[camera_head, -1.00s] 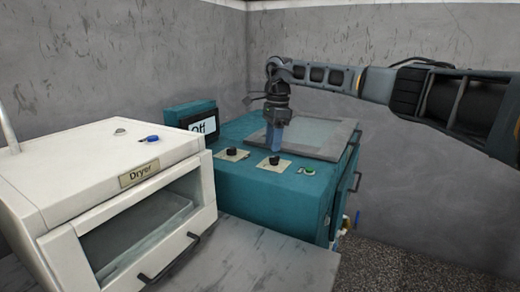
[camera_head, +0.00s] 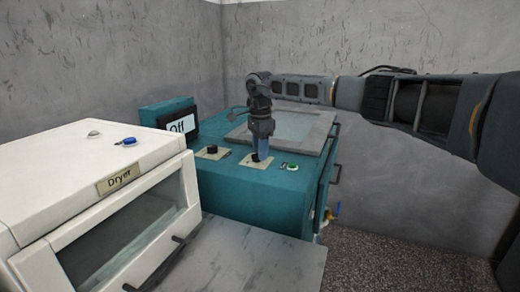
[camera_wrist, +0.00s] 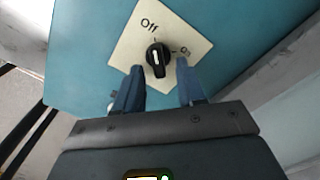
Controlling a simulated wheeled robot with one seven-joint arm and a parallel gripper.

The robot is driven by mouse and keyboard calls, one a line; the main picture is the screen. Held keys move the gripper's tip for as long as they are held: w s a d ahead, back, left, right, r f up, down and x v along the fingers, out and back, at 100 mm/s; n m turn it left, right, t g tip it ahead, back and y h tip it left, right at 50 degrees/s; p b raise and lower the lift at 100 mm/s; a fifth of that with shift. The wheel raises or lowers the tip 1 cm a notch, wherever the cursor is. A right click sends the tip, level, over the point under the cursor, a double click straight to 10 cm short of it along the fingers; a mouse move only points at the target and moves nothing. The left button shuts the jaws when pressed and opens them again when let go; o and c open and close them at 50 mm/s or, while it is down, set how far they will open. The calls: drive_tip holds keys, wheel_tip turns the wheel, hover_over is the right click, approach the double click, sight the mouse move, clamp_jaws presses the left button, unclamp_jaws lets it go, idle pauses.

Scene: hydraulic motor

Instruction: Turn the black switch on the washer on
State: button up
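The teal washer (camera_head: 245,190) stands in the middle of the head view, and its small screen (camera_head: 181,125) reads "Off". A black switch (camera_head: 256,159) on a pale plate sits on its top; my gripper partly covers it. Contact cannot be told.
A second black knob (camera_head: 212,150) is left of the switch, and a green button (camera_head: 290,166) is right of it. A grey lid (camera_head: 310,122) lies behind. A white dryer (camera_head: 75,190) with a blue button stands at the left.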

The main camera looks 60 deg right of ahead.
clamp_jaws()
idle(0.3)
drive_tip(key=shift+m, duration=0.4)
drive_tip(key=m+p, duration=0.2)
drive_tip(key=m, duration=0.1)
drive_tip(key=shift+s+a+r+m+p, duration=0.15)
drive_tip(key=shift+r+m+p, duration=0.05)
drive_tip(key=shift+m+p, duration=0.1)
drive_tip(key=m+p, duration=0.2)
drive_tip(key=m, duration=0.1)
drive_tip(key=m+p, duration=0.1)
drive_tip(key=m, duration=0.1)
drive_tip(key=shift+a, duration=0.3)
drive_tip(key=m+p, duration=0.2)
drive_tip(key=m, duration=0.1)
drive_tip(key=m+p, duration=0.1)
drive_tip(key=shift+a+m, duration=0.25)
drive_tip(key=shift+m, duration=0.15)
drive_tip(key=shift+a+f+m+p, duration=0.1)
drive_tip(key=shift+a+m+p, duration=0.05)
drive_tip(key=shift+m+p, duration=1.5)
drive_tip(key=shift+m, duration=0.35)
